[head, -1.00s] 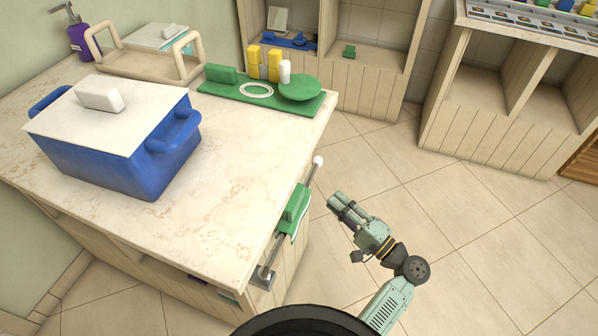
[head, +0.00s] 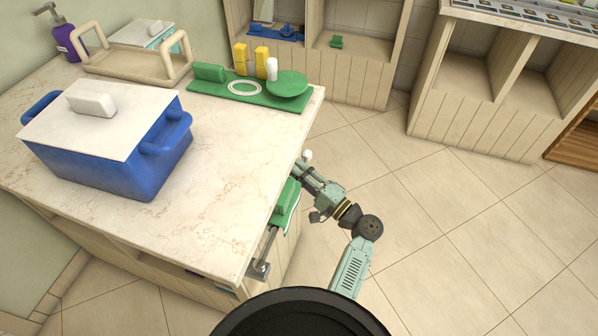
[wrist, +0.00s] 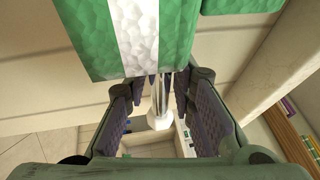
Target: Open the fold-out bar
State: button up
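The fold-out bar (head: 269,243) is a thin metal rod along the counter's right side, with a bracket (head: 259,268) at its near end. A white knob (head: 307,155) tips its far end. A green cloth (head: 286,204) with a white stripe hangs over its middle. My gripper (head: 304,173) is at the bar's far part, between cloth and knob. In the wrist view my gripper (wrist: 163,105) is open, its fingers on either side of the rod with visible gaps. The white knob (wrist: 160,122) shows between them, and the cloth (wrist: 135,35) is just above. Part of the rod is hidden in the head view.
The marble counter (head: 215,190) carries a blue lidded box (head: 110,150), a beige tray (head: 125,66), a purple bottle (head: 70,42) and a green mat (head: 215,90) with small items. Wooden shelves (head: 345,70) stand behind. The tiled floor (head: 450,220) to the right is clear.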

jog(key=shift+c, duration=0.3)
grip_shut()
dwell(0.3)
